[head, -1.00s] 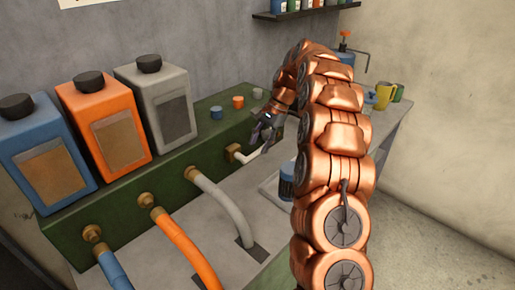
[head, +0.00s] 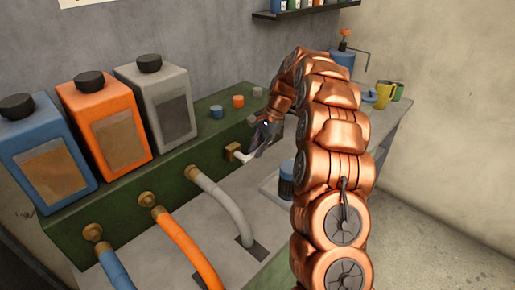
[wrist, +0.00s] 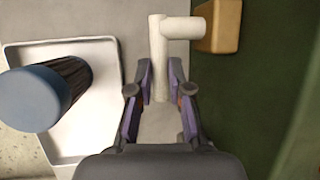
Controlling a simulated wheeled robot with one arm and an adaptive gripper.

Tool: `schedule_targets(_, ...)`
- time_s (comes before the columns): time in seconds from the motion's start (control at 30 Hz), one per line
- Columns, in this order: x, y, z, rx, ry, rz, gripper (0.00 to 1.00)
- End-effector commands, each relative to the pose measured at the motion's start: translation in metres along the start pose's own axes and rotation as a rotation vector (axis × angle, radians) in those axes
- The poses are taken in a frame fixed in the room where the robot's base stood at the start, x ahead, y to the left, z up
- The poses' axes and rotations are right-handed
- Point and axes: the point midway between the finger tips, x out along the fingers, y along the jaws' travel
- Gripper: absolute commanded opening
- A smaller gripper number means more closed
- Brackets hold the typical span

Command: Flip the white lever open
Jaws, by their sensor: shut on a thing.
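The white lever (wrist: 157,45) is in the wrist view at top centre, joined by a short white stub to a brass block (wrist: 219,27) on the green panel. My gripper (wrist: 160,82) has its two fingers on either side of the lever's free end and is shut on it. In the head view the lever (head: 240,158) shows as a small pale piece beside the brass block (head: 232,151). My gripper (head: 262,140) is at its right and hides part of it.
A blue-capped jar (wrist: 42,92) stands on a white tray (wrist: 100,120) left of my gripper in the wrist view. The green panel (head: 190,160) runs along the wall. Grey (head: 225,205), orange (head: 187,245) and blue (head: 112,270) hoses lie left of my gripper.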

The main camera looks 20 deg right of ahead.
Motion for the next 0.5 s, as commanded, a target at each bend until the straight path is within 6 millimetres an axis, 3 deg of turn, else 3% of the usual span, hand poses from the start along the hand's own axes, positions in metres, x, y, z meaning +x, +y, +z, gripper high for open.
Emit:
schedule_targets(0.1, -0.0002, -0.0006, 0.0001, 0.0, 0.0, -0.002, 0.0)
schedule_targets(0.5, -0.0004, -0.001, 0.0003, -0.001, 0.001, -0.003, 0.0)
